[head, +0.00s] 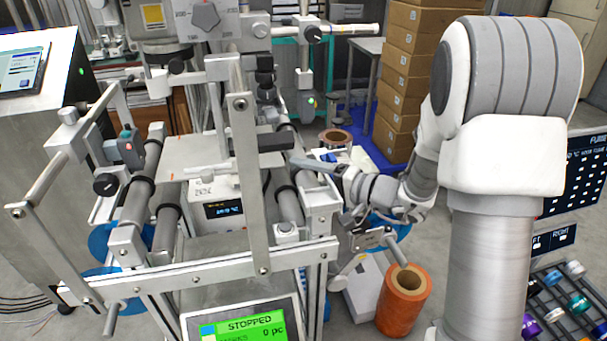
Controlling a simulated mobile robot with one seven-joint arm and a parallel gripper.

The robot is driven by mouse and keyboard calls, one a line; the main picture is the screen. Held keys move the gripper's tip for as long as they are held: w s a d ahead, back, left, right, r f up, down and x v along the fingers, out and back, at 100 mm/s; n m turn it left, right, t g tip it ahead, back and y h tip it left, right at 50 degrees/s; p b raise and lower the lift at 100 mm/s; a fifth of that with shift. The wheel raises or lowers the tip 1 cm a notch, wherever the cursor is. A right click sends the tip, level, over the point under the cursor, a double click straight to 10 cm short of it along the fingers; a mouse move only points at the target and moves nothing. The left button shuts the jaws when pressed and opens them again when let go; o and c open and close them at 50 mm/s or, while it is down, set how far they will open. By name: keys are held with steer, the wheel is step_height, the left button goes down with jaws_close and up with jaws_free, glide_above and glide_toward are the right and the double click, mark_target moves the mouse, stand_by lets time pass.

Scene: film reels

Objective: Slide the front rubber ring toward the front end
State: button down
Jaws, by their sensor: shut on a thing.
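My arm reaches in from the right, and my gripper (298,163) lies over the right-hand roller (291,208) of the machine. Its grey fingers point left and are shut. Black rubber rings sit around this roller; the front rubber ring (284,189) shows as a dark band just nearer than the fingers. The exact contact at the fingertips is too small to see. Another dark ring (283,127) sits further back. The roller's front end meets a metal block (286,232).
An upright metal bar (246,180) stands left of the gripper, and a crossbar (200,273) runs along the front. A screen (243,328) reads STOPPED. An orange reel (403,305) stands low at right. Stacked cardboard boxes (407,75) stand behind.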

jaws_free()
steer(key=shift+d, duration=0.1)
steer(key=p+v, duration=0.2)
steer(key=v, duration=1.5)
steer(key=shift+s+d+r, duration=0.1)
